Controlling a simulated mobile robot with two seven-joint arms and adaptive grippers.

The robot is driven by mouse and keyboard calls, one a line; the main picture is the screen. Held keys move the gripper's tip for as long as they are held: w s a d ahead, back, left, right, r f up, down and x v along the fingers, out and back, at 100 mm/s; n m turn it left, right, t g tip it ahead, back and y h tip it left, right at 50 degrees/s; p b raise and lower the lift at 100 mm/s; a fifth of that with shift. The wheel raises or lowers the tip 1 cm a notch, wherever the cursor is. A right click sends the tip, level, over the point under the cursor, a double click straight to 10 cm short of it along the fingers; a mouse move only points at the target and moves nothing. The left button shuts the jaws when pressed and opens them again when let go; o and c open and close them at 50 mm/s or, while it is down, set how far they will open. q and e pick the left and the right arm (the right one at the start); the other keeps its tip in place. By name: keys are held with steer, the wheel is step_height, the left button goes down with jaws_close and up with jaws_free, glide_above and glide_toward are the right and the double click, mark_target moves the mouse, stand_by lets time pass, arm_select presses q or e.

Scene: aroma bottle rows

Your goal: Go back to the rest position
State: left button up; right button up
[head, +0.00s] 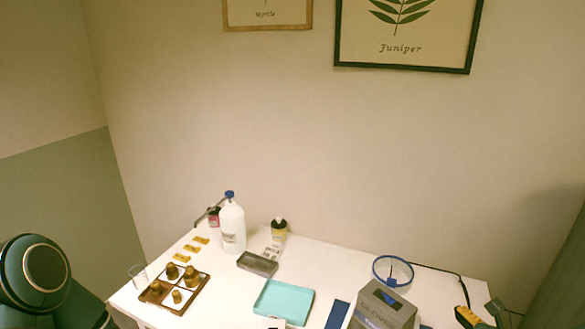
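Neither of my grippers shows clearly in the head view. A dark green rounded part of my own body fills the lower left corner. On the white table (335,262), a wooden tray (203,291) at the left holds several small brown bottles (190,274). A teal tray (284,301) lies at the front middle. A grey tray (257,264) lies behind it.
A white pump bottle (232,226) with a blue cap and a dark-capped bottle (279,229) stand at the back. Yellow pieces (190,249) lie near the left. A grey box-shaped device (381,306), blue ring (393,270) and yellow-black object (468,317) occupy the right.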

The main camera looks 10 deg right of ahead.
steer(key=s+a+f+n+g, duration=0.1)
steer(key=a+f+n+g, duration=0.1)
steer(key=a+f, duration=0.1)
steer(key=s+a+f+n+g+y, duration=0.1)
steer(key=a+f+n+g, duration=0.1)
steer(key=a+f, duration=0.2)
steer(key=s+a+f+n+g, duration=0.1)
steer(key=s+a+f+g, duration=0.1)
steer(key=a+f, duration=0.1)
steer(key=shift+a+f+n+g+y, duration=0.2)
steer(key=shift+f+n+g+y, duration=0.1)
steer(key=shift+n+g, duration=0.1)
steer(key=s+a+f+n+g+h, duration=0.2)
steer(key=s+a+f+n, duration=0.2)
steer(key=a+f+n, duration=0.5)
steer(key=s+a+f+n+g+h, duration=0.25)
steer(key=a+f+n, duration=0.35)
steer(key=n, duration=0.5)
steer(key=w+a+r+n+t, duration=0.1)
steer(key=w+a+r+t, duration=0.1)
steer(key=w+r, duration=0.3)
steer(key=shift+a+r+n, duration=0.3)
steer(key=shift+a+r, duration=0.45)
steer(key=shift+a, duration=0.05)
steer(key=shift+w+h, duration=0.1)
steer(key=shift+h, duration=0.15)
